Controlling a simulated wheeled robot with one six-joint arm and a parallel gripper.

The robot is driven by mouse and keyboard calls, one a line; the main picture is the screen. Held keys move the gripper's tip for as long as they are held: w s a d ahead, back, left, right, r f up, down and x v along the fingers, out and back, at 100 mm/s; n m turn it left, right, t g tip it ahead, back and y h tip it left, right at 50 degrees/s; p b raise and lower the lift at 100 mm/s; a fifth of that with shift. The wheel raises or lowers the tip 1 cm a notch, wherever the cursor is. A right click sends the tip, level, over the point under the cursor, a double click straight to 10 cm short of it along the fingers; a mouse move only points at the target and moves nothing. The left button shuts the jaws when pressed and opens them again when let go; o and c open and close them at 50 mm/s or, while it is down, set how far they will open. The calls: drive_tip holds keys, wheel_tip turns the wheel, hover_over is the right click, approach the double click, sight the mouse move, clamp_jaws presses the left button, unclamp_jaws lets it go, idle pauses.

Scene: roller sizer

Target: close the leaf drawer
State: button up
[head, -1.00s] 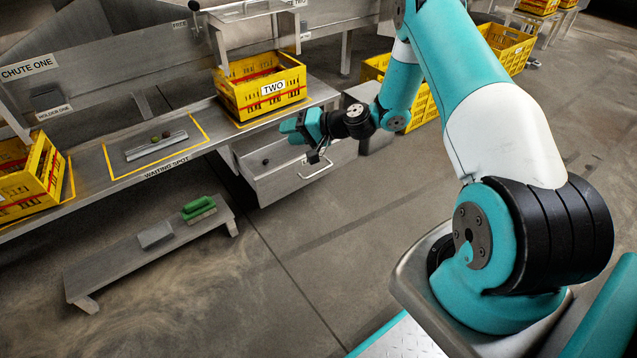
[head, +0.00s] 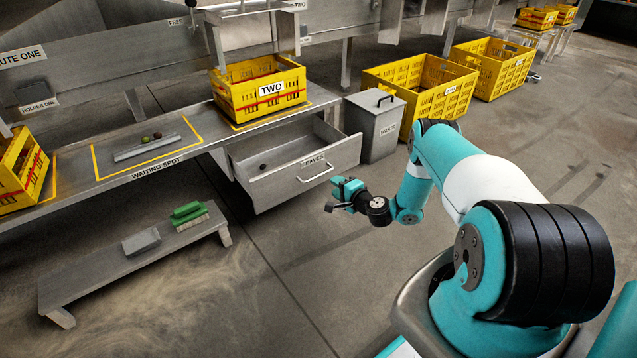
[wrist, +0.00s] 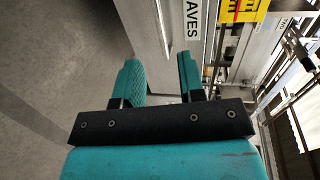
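The leaf drawer (head: 275,188) stands pulled out under the bench, below crate TWO. Its front carries a label, partly worn or blurred, and a bar handle (head: 315,174). A small dark round thing (head: 263,167) lies inside it. My gripper (head: 338,194) is in front of the drawer, just right of and below the handle, apparently apart from it. In the wrist view the two teal fingers of my gripper (wrist: 158,78) are apart with nothing between them. The labelled drawer front (wrist: 192,45) shows beyond the fingers, turned sideways.
Crate TWO (head: 236,98) stands on the bench above the drawer. A grey waste bin (head: 372,140) stands close to the drawer's right side. A low bench (head: 90,272) with a green brush (head: 188,212) is at the front left. The floor before the drawer is clear.

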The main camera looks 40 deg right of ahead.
sight(320, 176)
drive_tip(key=b+x, duration=0.4)
drive_tip(key=x, duration=0.6)
drive_tip(key=shift+w+b, duration=0.1)
drive_tip(key=shift+b, duration=0.2)
drive_tip(key=shift+c, duration=0.3)
clamp_jaws()
